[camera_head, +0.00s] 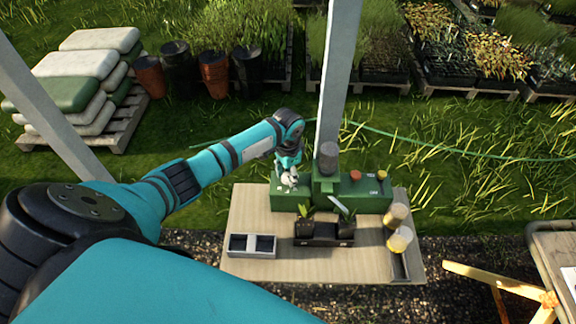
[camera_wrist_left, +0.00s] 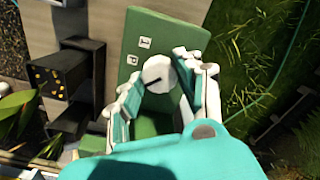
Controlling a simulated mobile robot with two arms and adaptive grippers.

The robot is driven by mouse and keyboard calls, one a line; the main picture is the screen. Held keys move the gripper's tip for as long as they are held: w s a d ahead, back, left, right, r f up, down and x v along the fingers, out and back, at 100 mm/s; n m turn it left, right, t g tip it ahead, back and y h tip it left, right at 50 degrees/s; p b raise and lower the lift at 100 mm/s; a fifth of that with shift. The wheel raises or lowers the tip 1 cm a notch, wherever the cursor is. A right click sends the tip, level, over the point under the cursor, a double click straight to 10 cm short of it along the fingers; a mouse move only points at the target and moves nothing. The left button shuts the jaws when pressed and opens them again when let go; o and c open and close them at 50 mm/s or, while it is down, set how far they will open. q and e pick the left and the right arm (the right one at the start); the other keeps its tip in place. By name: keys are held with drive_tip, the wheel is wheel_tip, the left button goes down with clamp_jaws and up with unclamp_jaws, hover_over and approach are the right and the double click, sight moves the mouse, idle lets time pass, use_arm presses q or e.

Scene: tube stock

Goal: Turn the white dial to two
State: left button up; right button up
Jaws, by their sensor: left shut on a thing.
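The white dial (camera_wrist_left: 158,73) is round with a dark pointer line and sits on the green machine (camera_head: 375,200). In the left wrist view the pointer line slants toward the lower left. Two small white label plates (camera_wrist_left: 139,52) lie beside the dial on the green panel (camera_wrist_left: 138,28); their marks are too small to read surely. My left gripper (camera_wrist_left: 157,76) is shut on the dial, with a finger on either side of it. In the head view this gripper (camera_head: 289,179) is at the machine's left part and largely hides the dial. My right gripper is not in view.
The machine has a grey cylinder (camera_head: 328,158), a red knob (camera_head: 356,174) and a yellow knob (camera_head: 382,174). In front on the wooden table (camera_head: 240,211) are a grey divided tray (camera_head: 251,246), a black planter tray (camera_head: 324,240) and jars (camera_head: 399,240). A post (camera_head: 338,70) rises behind.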

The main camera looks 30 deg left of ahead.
sight(287, 176)
use_arm(q)
drive_tip(key=shift+r, duration=0.1)
idle(0.3)
drive_tip(key=o, duration=1.1)
drive_tip(key=shift+o, duration=0.2)
wheel_tip(287, 176, up, 12)
